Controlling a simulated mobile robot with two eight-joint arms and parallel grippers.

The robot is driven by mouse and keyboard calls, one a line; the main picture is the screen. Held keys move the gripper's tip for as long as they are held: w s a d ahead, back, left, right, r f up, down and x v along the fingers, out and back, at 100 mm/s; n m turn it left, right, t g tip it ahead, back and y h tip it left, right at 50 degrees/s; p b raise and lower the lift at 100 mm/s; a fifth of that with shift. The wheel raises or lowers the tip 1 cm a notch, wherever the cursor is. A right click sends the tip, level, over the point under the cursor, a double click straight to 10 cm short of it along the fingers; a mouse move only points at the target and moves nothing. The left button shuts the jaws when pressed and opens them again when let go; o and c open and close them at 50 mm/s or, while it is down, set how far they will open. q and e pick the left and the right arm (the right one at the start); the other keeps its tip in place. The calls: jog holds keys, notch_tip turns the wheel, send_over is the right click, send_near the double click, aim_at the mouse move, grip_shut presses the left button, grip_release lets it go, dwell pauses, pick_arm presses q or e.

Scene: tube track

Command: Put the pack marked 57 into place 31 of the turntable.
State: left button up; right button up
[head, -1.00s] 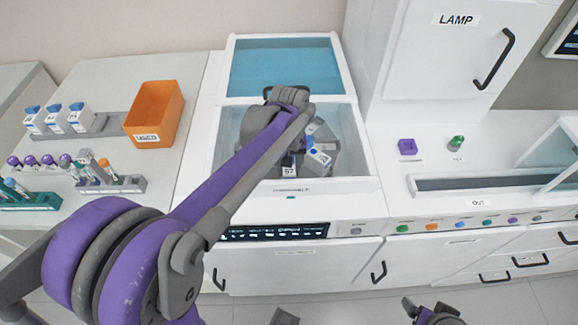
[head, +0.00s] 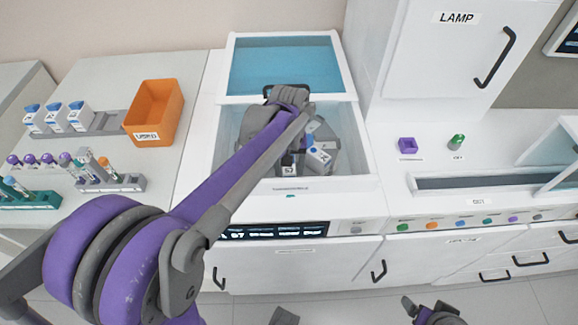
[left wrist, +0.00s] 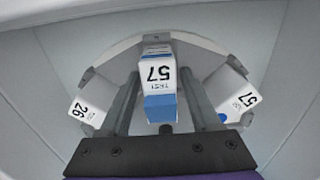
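In the left wrist view a white pack with a blue end (left wrist: 158,78) reads 57, upside down, and lies between the two fingers of my left gripper (left wrist: 160,85). The fingers run close along both its sides; whether they press on it is not clear. In the head view my left gripper (head: 290,150) is down inside the open white bay, mostly hidden by its arm. The grey turntable (head: 349,160) shows there in part. Other packs sit on either side: one reads 26 (left wrist: 82,112), one seems to read 57 (left wrist: 238,100). I cannot make out place 31.
The bay has a raised blue-tinted lid (head: 285,65) and white walls close around my gripper. An orange bin (head: 155,112) and a rack of blue-capped packs (head: 95,125) stand at left. Dark gripper parts (head: 432,312) show at the bottom.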

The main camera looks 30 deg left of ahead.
pick_arm(q)
jog(key=shift+o, duration=0.7)
notch_tip(320, 180, up, 11)
jog(key=shift+f+p, duration=0.1)
jog(key=shift+p, duration=0.45)
